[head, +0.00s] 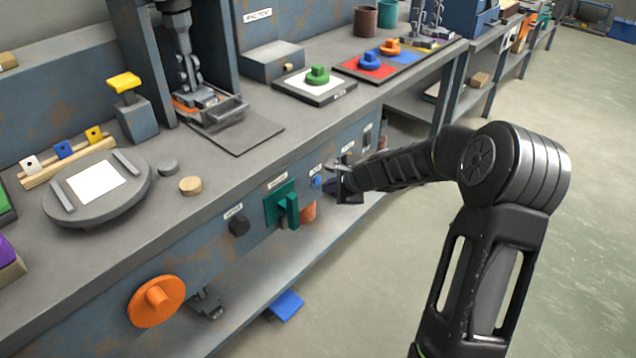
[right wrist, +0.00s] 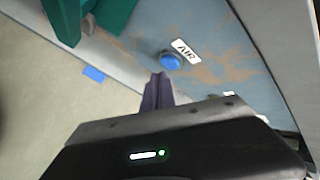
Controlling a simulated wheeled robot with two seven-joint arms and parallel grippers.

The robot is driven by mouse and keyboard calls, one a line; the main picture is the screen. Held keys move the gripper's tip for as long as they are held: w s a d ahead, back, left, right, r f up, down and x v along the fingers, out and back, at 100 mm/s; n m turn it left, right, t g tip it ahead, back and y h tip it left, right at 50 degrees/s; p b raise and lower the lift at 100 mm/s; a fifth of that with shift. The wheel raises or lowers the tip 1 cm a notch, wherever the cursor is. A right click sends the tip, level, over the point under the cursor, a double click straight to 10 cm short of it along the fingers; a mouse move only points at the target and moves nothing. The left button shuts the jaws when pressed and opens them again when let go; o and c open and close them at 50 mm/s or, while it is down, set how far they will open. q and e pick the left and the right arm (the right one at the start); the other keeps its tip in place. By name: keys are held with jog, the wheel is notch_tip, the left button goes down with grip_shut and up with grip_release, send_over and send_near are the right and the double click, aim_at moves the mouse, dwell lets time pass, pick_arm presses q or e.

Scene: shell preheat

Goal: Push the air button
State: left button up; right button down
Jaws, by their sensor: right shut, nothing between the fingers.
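The air button is a small round blue button (head: 317,182) on the front panel of the bench, with a white label above it. In the right wrist view the blue button (right wrist: 171,61) sits beside a white label reading AIR (right wrist: 186,49). My right gripper (head: 330,168) is shut and empty, close in front of the panel beside the button. In the right wrist view its fingertips (right wrist: 159,76) point at the button from just below it; whether they touch it I cannot tell. My left gripper is not in view.
A green lever (head: 288,208) on a green plate and a black knob (head: 239,225) are left of the button. An orange wheel (head: 156,300) is farther left. A blue piece (head: 286,305) lies below the panel. The floor at the right is clear.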

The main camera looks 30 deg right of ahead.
jog(key=s+b, duration=0.1)
jog(key=s+d, duration=0.1)
jog(key=s, duration=0.1)
jog(key=s+b, duration=0.1)
jog(key=shift+s+d+b, duration=0.25)
jog(key=shift+s+b, duration=0.1)
jog(key=shift+s, duration=0.05)
dwell(0.9)
